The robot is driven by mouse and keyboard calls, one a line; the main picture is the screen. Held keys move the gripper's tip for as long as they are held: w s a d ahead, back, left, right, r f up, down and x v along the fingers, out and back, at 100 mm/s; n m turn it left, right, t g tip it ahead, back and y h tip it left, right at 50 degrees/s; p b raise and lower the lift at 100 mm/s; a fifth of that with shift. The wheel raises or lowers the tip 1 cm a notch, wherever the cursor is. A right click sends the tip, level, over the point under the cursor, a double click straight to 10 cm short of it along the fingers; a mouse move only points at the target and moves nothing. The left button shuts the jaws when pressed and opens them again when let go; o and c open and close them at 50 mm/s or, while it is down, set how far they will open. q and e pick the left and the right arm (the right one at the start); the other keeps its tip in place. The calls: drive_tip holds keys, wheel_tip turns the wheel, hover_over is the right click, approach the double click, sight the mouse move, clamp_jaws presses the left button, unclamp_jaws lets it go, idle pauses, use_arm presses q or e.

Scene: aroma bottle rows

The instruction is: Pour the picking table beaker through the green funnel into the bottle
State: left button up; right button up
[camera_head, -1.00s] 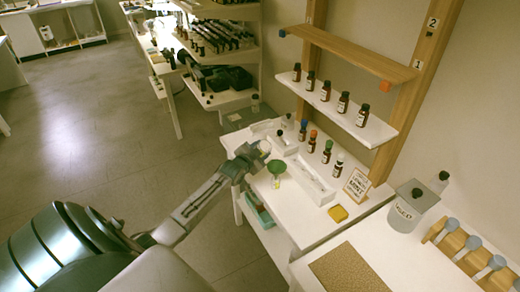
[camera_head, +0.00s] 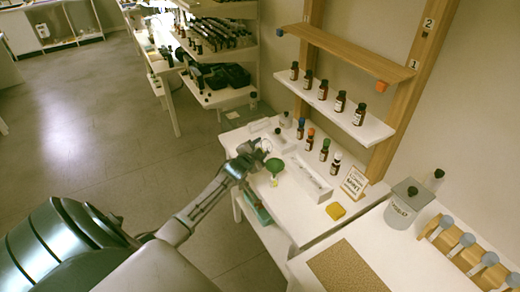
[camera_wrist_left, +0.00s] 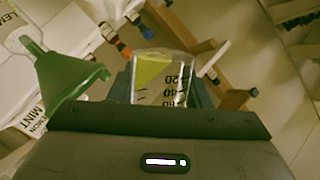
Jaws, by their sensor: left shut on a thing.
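My left gripper (camera_head: 255,156) is shut on a clear beaker (camera_head: 266,146) above the table's left edge. In the left wrist view the beaker (camera_wrist_left: 172,92) shows black graduation marks, and yellow liquid (camera_wrist_left: 152,72) lies slanted inside it, so the beaker looks tilted. The green funnel (camera_head: 275,166) is just right of and below the gripper. In the left wrist view the funnel (camera_wrist_left: 66,72) is left of the beaker, apart from it, with its spout in a clear bottle (camera_wrist_left: 22,28). The bottle is mostly hidden in the head view. My right gripper is not in view.
Brown bottles with coloured caps (camera_head: 310,138) stand in a row behind a white tray (camera_head: 308,178). A grey container (camera_head: 408,206) stands on the near table.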

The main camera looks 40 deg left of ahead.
use_arm(q)
drive_tip(key=shift+f+m+b, duration=0.35)
drive_tip(key=shift+m+b, duration=0.25)
drive_tip(key=shift+b, duration=0.4)
drive_tip(key=shift+r+m+y+b, duration=0.4)
drive_tip(key=shift+m+b, duration=0.1)
drive_tip(key=shift+m, duration=0.2)
drive_tip(key=shift+f+m+y+b, duration=0.3)
drive_tip(key=shift+f+m+b, duration=0.1)
drive_tip(key=shift+m+b, duration=0.2)
drive_tip(key=shift+d+r+m, duration=0.2)
drive_tip(key=shift+m, duration=0.1)
drive_tip(key=shift+w+d+r+m, duration=0.1)
drive_tip(key=shift+d+r+m, duration=0.1)
drive_tip(key=shift+d+m, duration=0.15)
idle(0.5)
drive_tip(key=shift+d+r+m+y, duration=0.25)
drive_tip(key=shift+r+m+y, duration=0.25)
drive_tip(key=shift+m, duration=0.55)
idle(3.5)
